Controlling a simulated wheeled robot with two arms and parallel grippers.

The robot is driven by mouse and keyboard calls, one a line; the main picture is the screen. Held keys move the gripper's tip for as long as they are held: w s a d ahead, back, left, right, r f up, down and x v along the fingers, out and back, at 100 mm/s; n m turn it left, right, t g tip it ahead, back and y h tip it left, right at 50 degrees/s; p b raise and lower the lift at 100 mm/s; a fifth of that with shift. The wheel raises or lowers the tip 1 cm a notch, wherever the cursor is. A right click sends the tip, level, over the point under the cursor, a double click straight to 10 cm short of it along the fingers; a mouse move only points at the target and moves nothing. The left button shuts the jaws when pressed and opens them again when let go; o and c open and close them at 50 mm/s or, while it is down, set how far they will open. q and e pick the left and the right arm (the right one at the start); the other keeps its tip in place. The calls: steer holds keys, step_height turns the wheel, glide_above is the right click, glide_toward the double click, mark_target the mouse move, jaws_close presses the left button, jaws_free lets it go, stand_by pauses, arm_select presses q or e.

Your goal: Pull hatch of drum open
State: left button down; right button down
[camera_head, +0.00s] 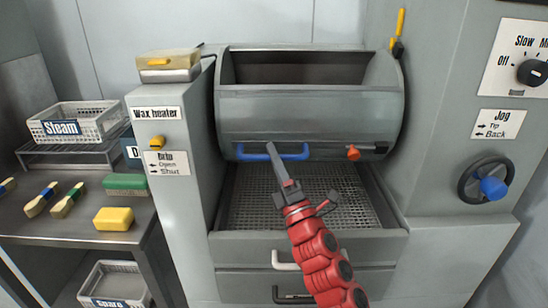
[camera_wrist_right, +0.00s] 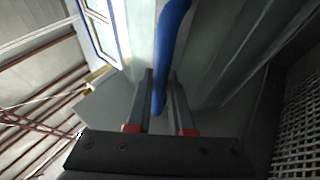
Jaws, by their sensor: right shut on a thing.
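The grey drum (camera_head: 387,75) sits in the middle of the machine, with a dark opening along its upper front. Its curved hatch (camera_head: 310,115) has a blue bar handle (camera_head: 294,156) along the lower edge. My right gripper (camera_head: 272,150) reaches up from below and is shut on the blue handle, near its middle. In the right wrist view the blue handle (camera_wrist_right: 170,40) runs between the two fingers of the right gripper (camera_wrist_right: 160,85). The fingers hide part of the handle. My left gripper is not in view.
A red-knobbed latch (camera_head: 353,152) sits right of the handle. A mesh tray (camera_head: 345,205) lies below the drum. The wax heater cabinet (camera_head: 185,190) stands left, beside a bench (camera_head: 80,225) with brushes and a yellow sponge (camera_head: 113,219). A handwheel (camera_head: 470,185) is at right.

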steer(key=c, duration=1.1)
jaws_free()
steer(key=shift+f, duration=0.1)
steer(key=v, duration=1.7)
steer(key=shift+s+d, duration=0.1)
steer(key=shift+s, duration=0.05)
